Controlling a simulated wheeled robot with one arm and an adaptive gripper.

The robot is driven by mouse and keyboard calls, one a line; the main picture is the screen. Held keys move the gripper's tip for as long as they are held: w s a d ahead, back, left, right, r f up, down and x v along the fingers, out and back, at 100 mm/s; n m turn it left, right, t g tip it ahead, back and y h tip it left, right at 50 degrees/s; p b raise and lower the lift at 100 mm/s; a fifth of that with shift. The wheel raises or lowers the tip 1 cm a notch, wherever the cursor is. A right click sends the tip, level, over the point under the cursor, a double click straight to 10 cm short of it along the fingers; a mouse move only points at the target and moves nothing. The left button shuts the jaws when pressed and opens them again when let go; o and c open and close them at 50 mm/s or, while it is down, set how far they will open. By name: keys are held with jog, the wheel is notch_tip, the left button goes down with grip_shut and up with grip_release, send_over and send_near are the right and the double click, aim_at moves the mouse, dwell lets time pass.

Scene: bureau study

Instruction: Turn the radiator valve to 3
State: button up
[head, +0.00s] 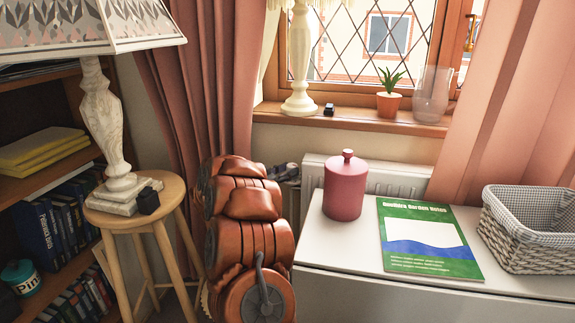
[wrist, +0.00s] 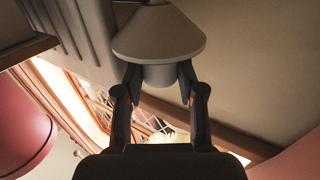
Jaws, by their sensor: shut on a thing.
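The radiator valve (wrist: 158,38) is a pale grey, cone-shaped knob with a narrower stub, at the top middle of the wrist view. My gripper (wrist: 158,88) is shut on the stub, with one dark finger on each side. No numbers or pointer can be read on the valve. The white radiator (head: 398,181) stands under the window in the head view, and its ribbed side shows at the upper left of the wrist view. In the head view my orange arm covers much of the radiator's left end, and I cannot make out the valve there.
A white surface in front of the radiator holds a red lidded jar (head: 345,188), a green book (head: 428,262) and a wicker basket (head: 540,245). A wooden stool (head: 115,216) with a lamp (head: 104,130) stands left of my arm. Pink curtains (head: 205,80) hang close behind.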

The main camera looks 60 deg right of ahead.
jog(key=shift+g, duration=0.3)
jog(key=o, duration=0.9)
jog(key=shift+c, duration=0.2)
jog(key=v, duration=1.2)
